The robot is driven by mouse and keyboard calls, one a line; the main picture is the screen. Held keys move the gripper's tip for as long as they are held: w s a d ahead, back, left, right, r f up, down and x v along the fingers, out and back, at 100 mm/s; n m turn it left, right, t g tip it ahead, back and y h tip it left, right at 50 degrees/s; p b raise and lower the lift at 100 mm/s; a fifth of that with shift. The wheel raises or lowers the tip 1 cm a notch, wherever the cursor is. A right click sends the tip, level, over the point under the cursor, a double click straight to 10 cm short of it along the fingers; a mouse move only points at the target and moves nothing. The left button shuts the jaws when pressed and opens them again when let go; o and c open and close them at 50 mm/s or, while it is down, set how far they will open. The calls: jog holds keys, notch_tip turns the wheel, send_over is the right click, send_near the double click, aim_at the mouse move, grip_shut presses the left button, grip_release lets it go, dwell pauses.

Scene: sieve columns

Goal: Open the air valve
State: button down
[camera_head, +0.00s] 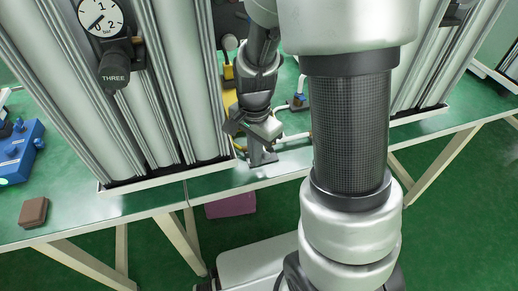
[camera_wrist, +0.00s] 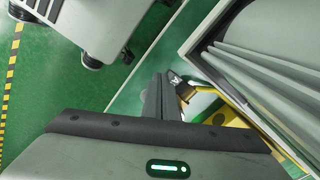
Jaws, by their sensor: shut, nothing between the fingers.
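My gripper (camera_head: 262,157) is shut and empty, pointing down over the green bench between the two column sets. In the wrist view, its closed fingers (camera_wrist: 161,84) end beside a small brass-coloured fitting (camera_wrist: 186,92) with a dark and pale part at its top. I cannot tell whether they touch. A yellow part (camera_wrist: 232,112) lies just behind the fitting. I cannot tell for certain which part is the air valve; my arm hides some of this area.
Tall pale columns (camera_head: 180,70) stand close on the left, with a round dial gauge (camera_head: 101,17) on them. More columns (camera_head: 425,65) stand on the right. A brown block (camera_head: 33,212) and a blue device (camera_head: 18,150) lie at the left of the bench (camera_head: 90,217).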

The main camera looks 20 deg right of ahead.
aim_at(268, 154)
jog(key=shift+d, duration=0.1)
jog(key=shift+s+d, duration=0.25)
jog(key=shift+d, duration=0.45)
jog(key=shift+d, duration=0.85)
jog(key=shift+w+d, duration=0.1)
jog(key=shift+d, duration=0.85)
